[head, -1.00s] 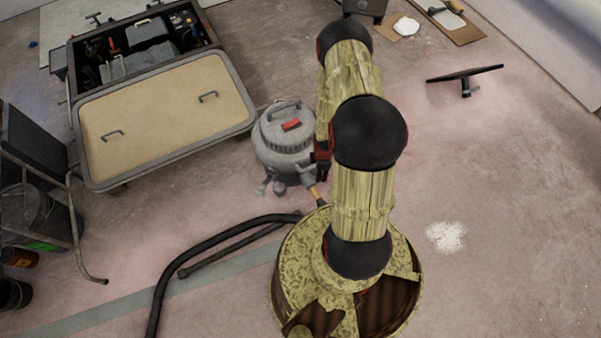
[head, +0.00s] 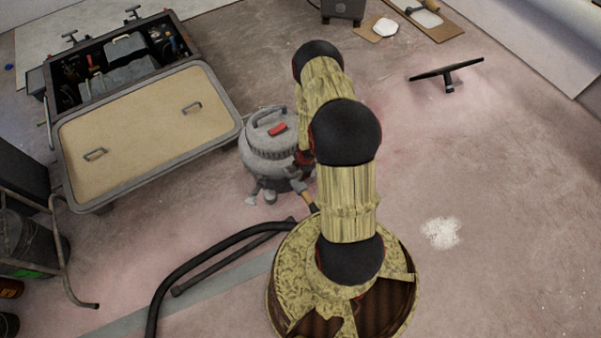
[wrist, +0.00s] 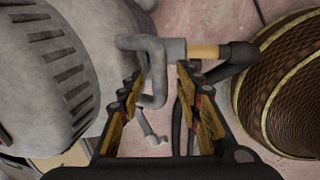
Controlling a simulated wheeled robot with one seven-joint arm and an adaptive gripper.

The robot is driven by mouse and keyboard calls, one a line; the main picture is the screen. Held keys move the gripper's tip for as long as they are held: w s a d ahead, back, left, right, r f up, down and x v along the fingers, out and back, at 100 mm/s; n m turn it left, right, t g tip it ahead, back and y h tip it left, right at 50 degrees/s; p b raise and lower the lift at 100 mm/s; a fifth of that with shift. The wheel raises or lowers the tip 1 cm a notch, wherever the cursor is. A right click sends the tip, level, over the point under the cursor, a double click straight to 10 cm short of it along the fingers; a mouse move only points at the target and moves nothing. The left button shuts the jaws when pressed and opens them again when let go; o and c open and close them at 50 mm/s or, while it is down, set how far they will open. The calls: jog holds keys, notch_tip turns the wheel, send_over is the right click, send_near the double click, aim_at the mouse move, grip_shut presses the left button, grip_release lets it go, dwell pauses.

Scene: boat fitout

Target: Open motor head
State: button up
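The motor head is the grey domed top of a vacuum (head: 265,135), with a carry handle and a red switch (head: 277,130). It sits on the grey body, beside my arm. In the wrist view its slotted vents (wrist: 62,62) fill the left side. My gripper (wrist: 157,82) is open, its two fingers apart beside the vacuum. A bent grey fitting (wrist: 152,68) shows between and beyond the fingertips; I cannot tell whether they touch it. In the head view my arm hides most of the gripper.
A black hose (head: 190,262) runs across the floor from the vacuum. A tool chest with a tan lid (head: 140,125) stands close at left. A ladder-like frame (head: 60,245) with buckets is far left. A floor nozzle (head: 447,75) lies at upper right. Floor at right is mostly clear.

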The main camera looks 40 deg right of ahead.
jog(key=shift+f, duration=0.1)
jog(key=shift+c, duration=0.8)
grip_shut()
